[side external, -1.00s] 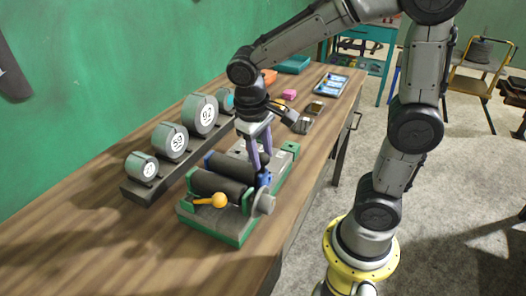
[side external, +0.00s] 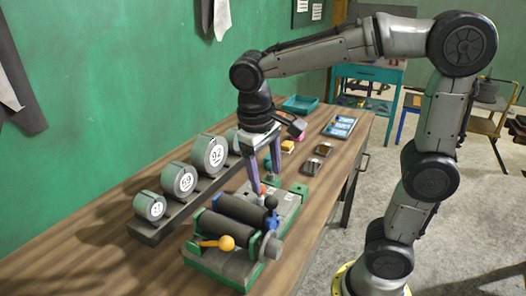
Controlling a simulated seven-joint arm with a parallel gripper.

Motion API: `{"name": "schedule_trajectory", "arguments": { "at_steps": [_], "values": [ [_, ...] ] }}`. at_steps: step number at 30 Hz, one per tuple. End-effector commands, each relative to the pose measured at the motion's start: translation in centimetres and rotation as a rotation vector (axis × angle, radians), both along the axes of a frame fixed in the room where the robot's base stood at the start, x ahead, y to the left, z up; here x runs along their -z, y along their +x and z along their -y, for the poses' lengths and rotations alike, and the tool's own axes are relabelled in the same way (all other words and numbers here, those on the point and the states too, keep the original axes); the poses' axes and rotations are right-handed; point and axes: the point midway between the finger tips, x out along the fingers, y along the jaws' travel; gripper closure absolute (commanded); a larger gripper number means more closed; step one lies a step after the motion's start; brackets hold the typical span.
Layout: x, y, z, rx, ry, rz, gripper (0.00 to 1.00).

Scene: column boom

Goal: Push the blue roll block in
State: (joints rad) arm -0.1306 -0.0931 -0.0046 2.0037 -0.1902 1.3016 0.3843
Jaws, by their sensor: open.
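The roll machine has a green and grey base (side external: 232,272) on the wooden bench. A dark front roller (side external: 222,229) sits in green end pieces. Behind it the blue roll block (side external: 227,202) carries a second dark roller (side external: 243,210); its blue right end (side external: 271,217) has a dark ball knob. My gripper (side external: 267,184) points down just behind the blue block, with its two purple-grey fingers apart and nothing held between them. A small red part shows by the near fingertip. Whether a finger touches the block cannot be told.
A rack of round grey weights (side external: 210,156) stands left of the machine, by the green wall. An orange-knobbed lever (side external: 226,243) and a grey wheel (side external: 271,246) project from the machine's near side. Small trays (side external: 341,127) lie farther back. The near bench is clear.

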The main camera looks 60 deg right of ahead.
Motion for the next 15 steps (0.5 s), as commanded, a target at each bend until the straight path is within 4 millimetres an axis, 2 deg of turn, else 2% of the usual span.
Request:
{"name": "schedule_trajectory", "arguments": {
  "at_steps": [1, 6, 10, 15],
  "values": [
    [-1.2, 0.1, -0.3, -0.002, 0.001, 0.005, 0.29],
    [-4.1, 0.2, -0.8, -0.002, 0.001, 0.003, 0.29],
    [-5.4, 0.2, -1.1, -0.001, 0.001, 0.002, 0.29],
    [-6.1, 0.2, -1.2, -0.001, 0.001, 0.000, 0.29]
  ]
}}
